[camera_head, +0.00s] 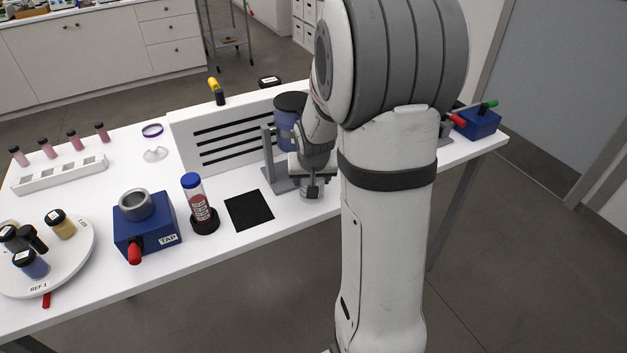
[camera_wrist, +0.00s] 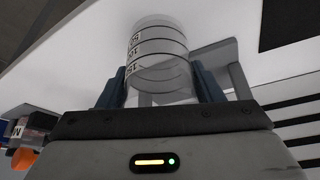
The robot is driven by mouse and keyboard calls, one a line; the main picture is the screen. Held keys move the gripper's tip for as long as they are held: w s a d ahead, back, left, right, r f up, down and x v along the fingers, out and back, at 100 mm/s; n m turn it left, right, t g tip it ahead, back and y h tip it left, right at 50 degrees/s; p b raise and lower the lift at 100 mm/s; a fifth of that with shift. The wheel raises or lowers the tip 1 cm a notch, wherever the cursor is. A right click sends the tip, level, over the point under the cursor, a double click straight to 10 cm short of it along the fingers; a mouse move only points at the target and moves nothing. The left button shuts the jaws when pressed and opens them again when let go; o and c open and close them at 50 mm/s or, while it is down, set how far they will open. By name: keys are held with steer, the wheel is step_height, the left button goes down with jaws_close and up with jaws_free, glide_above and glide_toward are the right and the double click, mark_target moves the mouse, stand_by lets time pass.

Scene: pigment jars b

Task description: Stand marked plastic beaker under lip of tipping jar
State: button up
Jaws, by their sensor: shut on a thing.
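The clear plastic beaker (camera_wrist: 158,52) with dark ring marks and numbers stands between the two fingers of my gripper (camera_wrist: 160,86) in the wrist view. The fingers are shut on its sides. In the head view my gripper (camera_head: 312,178) is low at the table's front edge, and the arm hides much of it. The tipping jar (camera_head: 290,106), blue with a dark lid, sits in a grey stand (camera_head: 270,160) just left of and behind my gripper. The jar's lip is hidden by my arm. I cannot tell whether the beaker touches the table.
A black square mat (camera_head: 249,210) lies left of the stand. A slotted white panel (camera_head: 225,140) stands behind. A blue box (camera_head: 478,124) is at the right end.

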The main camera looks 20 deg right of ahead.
steer(key=shift+w, duration=0.3)
steer(key=shift+f+b, duration=0.2)
steer(key=shift+b, duration=0.2)
stand_by(0.5)
steer(key=o, duration=1)
steer(key=shift+o, duration=0.2)
steer(key=shift+v, duration=4.05)
steer(key=s+a+r+n+y, duration=0.1)
steer(key=s+a+n, duration=0.1)
steer(key=s+a, duration=0.3)
steer(key=s+a+r+n+g, duration=0.1)
steer(key=s+a, duration=0.5)
steer(key=s, duration=0.8)
steer(key=shift+s+a+r+n+g+y, duration=0.3)
steer(key=shift+a+r+n+y, duration=0.1)
steer(key=shift+n, duration=0.2)
